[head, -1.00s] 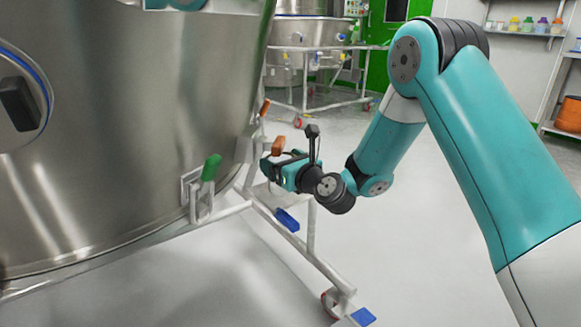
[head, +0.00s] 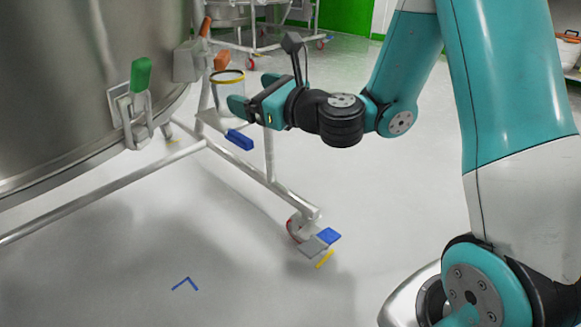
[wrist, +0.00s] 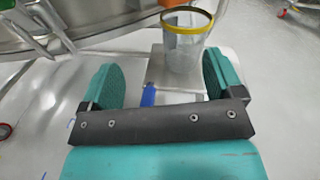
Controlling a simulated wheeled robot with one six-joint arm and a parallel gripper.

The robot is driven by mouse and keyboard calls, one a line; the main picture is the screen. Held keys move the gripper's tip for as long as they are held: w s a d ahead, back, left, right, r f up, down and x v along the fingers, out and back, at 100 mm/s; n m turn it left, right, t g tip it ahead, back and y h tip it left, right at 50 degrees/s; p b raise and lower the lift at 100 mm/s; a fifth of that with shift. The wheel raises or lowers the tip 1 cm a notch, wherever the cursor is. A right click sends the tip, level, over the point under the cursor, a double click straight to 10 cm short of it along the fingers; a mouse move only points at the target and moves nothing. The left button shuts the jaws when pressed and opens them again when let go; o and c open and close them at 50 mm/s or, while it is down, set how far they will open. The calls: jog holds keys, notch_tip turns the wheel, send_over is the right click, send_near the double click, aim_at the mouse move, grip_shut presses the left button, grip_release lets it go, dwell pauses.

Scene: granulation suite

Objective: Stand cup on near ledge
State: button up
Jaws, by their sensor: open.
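A clear cup with a yellow rim (head: 228,92) stands upright on a small pale ledge (head: 208,119) on the frame beside the steel vessel. The wrist view also shows the cup (wrist: 186,52) and the grey ledge (wrist: 157,72) under it. My gripper (head: 254,93) is open and empty, with its teal fingers pointing left at the cup. In the wrist view, my gripper (wrist: 160,80) has the cup beyond its fingertips, closer to the right finger and apart from it. In the head view a finger partly covers the cup's lower part.
The large steel vessel (head: 75,75) with a green-handled clamp (head: 140,85) fills the left. A blue block (head: 239,139) sits on the frame below the ledge. The frame's rail (head: 262,179) runs down to a caster (head: 302,228). The floor in front is clear.

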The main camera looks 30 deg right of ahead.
jog(key=s+a+n+g+y, duration=0.5)
jog(key=s+a+n+g, duration=0.6)
jog(key=n, duration=0.9)
jog(key=s+d+f+n+g+h, duration=0.1)
jog(key=s+n+h, duration=0.3)
jog(key=s+n, duration=0.4)
jog(key=s+d+f+n+g+h, duration=0.1)
jog(key=s+d+n+g+h, duration=0.3)
jog(key=s+n, duration=0.3)
jog(key=shift+s+d+f+n, duration=0.15)
jog(key=shift+s+f+n, duration=0.25)
jog(key=shift+n, duration=0.4)
